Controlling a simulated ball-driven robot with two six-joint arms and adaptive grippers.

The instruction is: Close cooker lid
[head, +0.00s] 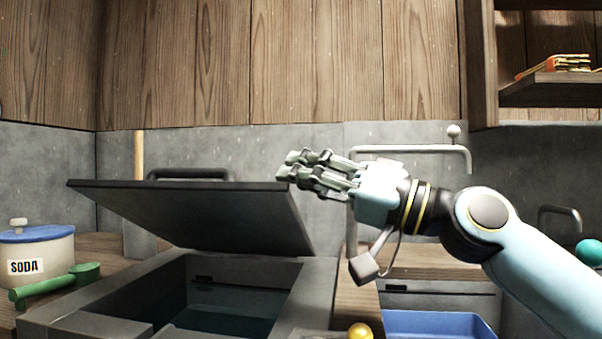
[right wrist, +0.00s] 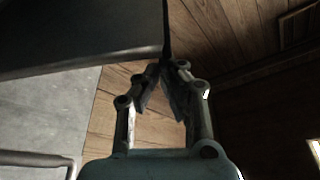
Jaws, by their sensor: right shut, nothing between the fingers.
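The dark cooker lid (head: 205,215) stands part open, tilted above the cooker (head: 310,290), whose hollow inside shows below it. A dark handle (head: 188,173) shows at the lid's top edge. My right gripper (head: 284,168) is shut and empty, pointing left, at the lid's upper right corner in the head view. In the right wrist view its fingertips (right wrist: 168,66) are together close by the lid's dark edge (right wrist: 80,35). I cannot tell whether they touch the lid. My left gripper is not in view.
A white SODA pot (head: 40,255) with a blue lid and a green scoop (head: 58,281) stand at left. A blue tray (head: 435,324) and a yellow ball (head: 360,331) lie at lower right. A pale tap (head: 415,149) stands behind my right arm.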

